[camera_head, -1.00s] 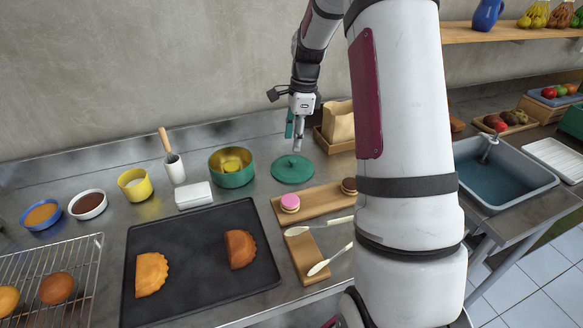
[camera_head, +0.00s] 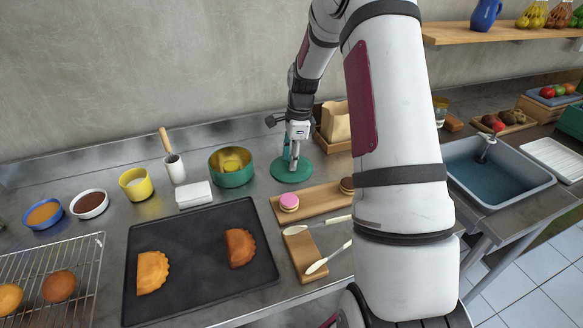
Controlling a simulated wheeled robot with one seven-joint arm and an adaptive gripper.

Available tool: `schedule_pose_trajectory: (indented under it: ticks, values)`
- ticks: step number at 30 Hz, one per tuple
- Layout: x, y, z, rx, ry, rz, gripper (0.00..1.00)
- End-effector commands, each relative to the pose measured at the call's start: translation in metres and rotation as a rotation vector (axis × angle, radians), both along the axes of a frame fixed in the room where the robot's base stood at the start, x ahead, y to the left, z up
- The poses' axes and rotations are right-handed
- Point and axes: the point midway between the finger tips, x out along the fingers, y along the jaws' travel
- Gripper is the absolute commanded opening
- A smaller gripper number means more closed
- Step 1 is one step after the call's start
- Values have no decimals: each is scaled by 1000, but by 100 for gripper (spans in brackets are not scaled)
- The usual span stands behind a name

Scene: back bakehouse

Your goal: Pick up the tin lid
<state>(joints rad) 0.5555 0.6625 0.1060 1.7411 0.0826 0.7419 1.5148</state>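The tin lid is a round, flat green disc (camera_head: 286,175) lying on the steel worktop, right of the green and brass-coloured tin (camera_head: 232,170). The tin stands uncovered with something yellow inside. My gripper (camera_head: 292,160) points down right over the lid, with its fingertips at the lid's middle. The fingers hide the middle of the lid, where a small knob showed earlier. At this size I cannot tell whether the fingers are apart or closed on it.
A wooden board (camera_head: 312,204) with small round sandwich biscuits lies in front of the lid. A wooden box with a paper bag (camera_head: 335,122) stands close behind right. A white butter dish (camera_head: 194,195) and a black baking tray (camera_head: 200,290) are to the left.

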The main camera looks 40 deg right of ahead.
Motion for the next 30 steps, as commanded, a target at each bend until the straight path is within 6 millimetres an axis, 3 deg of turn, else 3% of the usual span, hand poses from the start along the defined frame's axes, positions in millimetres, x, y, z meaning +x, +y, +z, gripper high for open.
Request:
schedule_pose_trajectory:
  ticks: [1,3,4,16,30]
  values:
    - [0,0,0,0,0,0,18]
    - [0,0,0,0,0,0,2]
    - [0,0,0,0,0,0,0]
    - [1,-1,7,-2,-2,1,0]
    - [1,0,87,-3,-3,1,0]
